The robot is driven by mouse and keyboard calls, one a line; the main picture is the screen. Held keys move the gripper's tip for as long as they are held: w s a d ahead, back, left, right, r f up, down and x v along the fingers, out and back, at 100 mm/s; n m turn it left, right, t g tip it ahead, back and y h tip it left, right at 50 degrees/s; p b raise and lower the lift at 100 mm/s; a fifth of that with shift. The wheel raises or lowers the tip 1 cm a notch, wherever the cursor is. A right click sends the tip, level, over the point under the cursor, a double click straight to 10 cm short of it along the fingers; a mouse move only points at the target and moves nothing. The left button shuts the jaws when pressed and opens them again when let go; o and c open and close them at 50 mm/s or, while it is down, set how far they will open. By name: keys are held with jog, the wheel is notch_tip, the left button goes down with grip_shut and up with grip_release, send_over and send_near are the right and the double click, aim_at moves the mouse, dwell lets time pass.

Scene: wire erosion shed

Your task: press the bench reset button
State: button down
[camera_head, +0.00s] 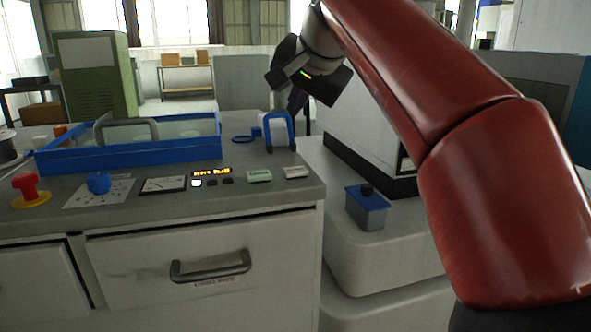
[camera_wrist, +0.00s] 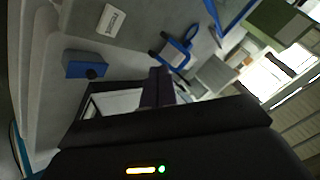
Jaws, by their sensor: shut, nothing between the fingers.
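No button carries a label I can read as reset. On the bench (camera_head: 250,198) the candidates are a red mushroom button (camera_head: 28,184) on a yellow base at far left, a blue knob (camera_head: 98,182) on a white plate, and a small lit white button (camera_head: 197,183) beside dark ones under an amber display (camera_head: 211,172). My gripper (camera_head: 297,102) is shut and empty, raised beyond the bench's right end, well apart from these controls. In the wrist view its dark fingers (camera_wrist: 160,78) show close together, with none of those three candidates identifiable.
A blue-rimmed tray (camera_head: 130,157) and a blue clamp-like frame (camera_head: 280,130) stand behind the controls. Green (camera_head: 259,175) and white (camera_head: 295,171) blocks sit at the right edge.

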aim_at(297, 172)
jog(key=shift+f+b, duration=2.45)
jog(key=shift+f, duration=1.95)
jog(key=shift+f, duration=0.45)
jog(key=shift+f+b, duration=0.4)
jog(key=shift+b, duration=0.1)
jog(key=shift+r, duration=0.15)
jog(key=shift+r+p, duration=0.75)
jog(key=shift+p, duration=0.15)
